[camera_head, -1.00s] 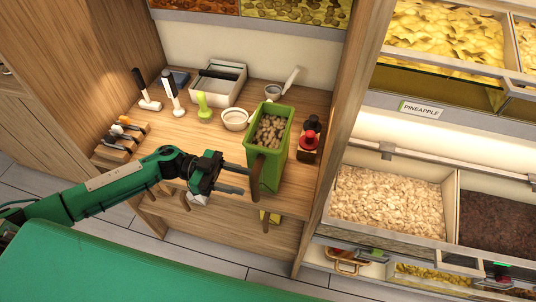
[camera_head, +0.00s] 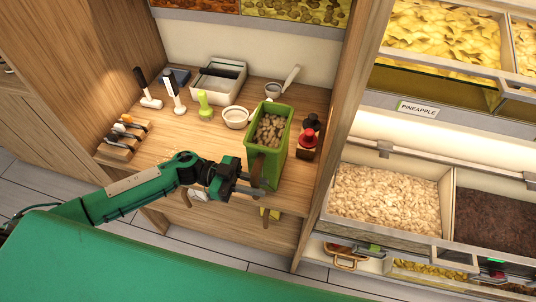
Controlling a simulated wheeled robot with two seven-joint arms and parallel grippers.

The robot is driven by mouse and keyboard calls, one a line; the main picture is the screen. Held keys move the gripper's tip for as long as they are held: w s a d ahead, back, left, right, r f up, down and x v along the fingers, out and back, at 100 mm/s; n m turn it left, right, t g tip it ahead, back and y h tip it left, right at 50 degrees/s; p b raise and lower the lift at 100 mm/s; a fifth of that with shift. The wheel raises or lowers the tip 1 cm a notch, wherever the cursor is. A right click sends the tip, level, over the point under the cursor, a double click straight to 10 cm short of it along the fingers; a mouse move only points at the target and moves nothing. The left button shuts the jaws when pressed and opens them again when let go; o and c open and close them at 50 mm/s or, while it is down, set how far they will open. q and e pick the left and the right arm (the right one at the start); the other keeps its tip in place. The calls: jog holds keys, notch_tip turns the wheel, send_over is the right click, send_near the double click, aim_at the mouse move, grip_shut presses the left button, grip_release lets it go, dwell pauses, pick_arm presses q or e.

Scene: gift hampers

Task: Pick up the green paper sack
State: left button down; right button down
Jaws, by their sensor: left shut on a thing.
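The green paper sack (camera_head: 271,178) is an upright, open-topped green box-like bag with tan nut-like pieces showing inside. It stands at the front right of the wooden shelf. A brown strip shows on its left front side. My left gripper (camera_head: 256,184) comes in from the left at the sack's lower front side. Its fingers are shut on the sack, and the far fingertips are partly hidden against it. The sack looks upright, and I cannot tell whether it is clear of the shelf. My right gripper is out of view.
A white bowl (camera_head: 236,117), a light green stamp-like tool (camera_head: 204,105) and a grey tray (camera_head: 218,83) stand behind and left. Dark and red bottles (camera_head: 308,138) stand close on the sack's right. A wooden upright panel (camera_head: 341,120) rises beyond them.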

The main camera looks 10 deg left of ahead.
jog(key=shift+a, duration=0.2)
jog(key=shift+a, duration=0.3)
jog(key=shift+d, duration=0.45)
pick_arm(q)
jog(key=shift+r, duration=0.1)
dwell(0.4)
jog(key=shift+r, duration=0.15)
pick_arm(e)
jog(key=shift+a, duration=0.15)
